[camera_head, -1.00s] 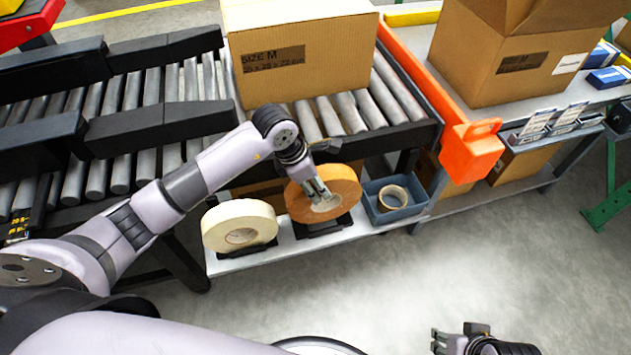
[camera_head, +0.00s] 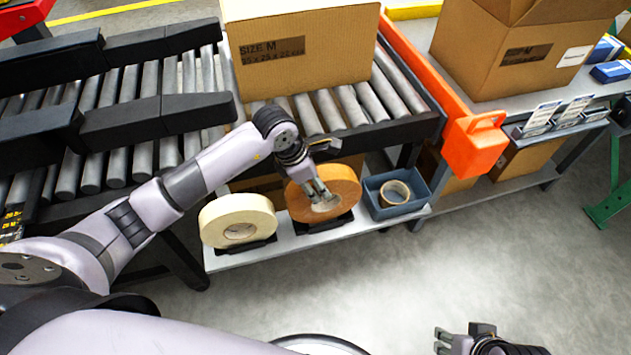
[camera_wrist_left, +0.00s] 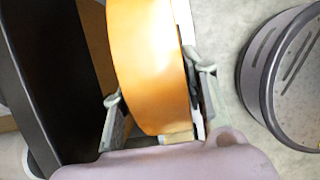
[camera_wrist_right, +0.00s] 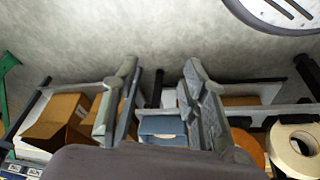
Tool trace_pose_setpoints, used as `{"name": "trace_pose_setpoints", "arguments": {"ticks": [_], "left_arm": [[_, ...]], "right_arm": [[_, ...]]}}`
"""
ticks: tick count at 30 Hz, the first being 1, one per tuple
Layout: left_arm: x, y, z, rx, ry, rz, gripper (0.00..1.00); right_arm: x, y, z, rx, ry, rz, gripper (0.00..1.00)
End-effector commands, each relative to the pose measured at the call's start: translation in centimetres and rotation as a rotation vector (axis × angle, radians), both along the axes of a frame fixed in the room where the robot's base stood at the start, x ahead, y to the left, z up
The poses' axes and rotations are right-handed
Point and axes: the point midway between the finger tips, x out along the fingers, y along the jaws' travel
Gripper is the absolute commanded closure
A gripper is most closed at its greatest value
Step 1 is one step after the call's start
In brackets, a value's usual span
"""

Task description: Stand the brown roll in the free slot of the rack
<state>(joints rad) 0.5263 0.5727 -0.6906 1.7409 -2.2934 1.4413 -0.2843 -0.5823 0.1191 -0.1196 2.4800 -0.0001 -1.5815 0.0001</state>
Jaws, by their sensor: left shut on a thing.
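The brown roll (camera_head: 345,184) stands upright in a black cradle (camera_head: 322,224) on the low shelf under the conveyor. My left gripper (camera_head: 322,197) is shut on it, one finger on each side in the left wrist view, where the roll (camera_wrist_left: 150,65) fills the middle between the fingers (camera_wrist_left: 158,112). The cream roll (camera_head: 238,220) stands upright in its own cradle just to the left. How fully the brown roll is seated in its cradle is hard to tell. My right gripper (camera_head: 442,342) is open and empty at the bottom right; its fingers are apart in the right wrist view (camera_wrist_right: 160,85).
A blue bin (camera_head: 388,207) with a small tape roll (camera_head: 395,193) stands right of the brown roll. A size M carton (camera_head: 305,50) is on the conveyor above. An orange guard (camera_head: 472,140) is at the conveyor's right end. The floor in front is clear.

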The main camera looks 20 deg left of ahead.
Motion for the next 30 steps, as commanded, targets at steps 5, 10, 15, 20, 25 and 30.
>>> {"name": "trace_pose_setpoints", "arguments": {"ticks": [5, 10, 15, 20, 25, 30], "left_arm": [[0.2, -0.1, 0.1, -0.004, -0.007, 0.000, 1.00], [0.2, -0.1, 0.1, -0.004, -0.007, 0.000, 1.00], [0.2, -0.1, 0.1, -0.004, -0.007, 0.000, 1.00], [0.2, -0.1, -0.1, -0.003, -0.006, 0.000, 1.00], [0.2, -0.1, -0.3, -0.003, -0.006, 0.000, 1.00], [0.2, -0.1, -0.4, -0.003, -0.006, 0.000, 1.00]], "right_arm": [[0.1, 0.0, -0.1, 0.002, -0.002, -0.001, 0.60], [0.1, 0.0, -0.1, 0.002, -0.003, -0.001, 0.60], [0.2, 0.1, -0.1, 0.002, -0.006, 0.000, 0.60], [0.7, 0.2, 0.0, 0.006, -0.029, 0.000, 0.60], [1.3, 0.3, 0.1, 0.011, -0.058, 0.004, 0.60], [1.9, 0.5, 0.2, 0.016, -0.084, 0.006, 0.60]]}}
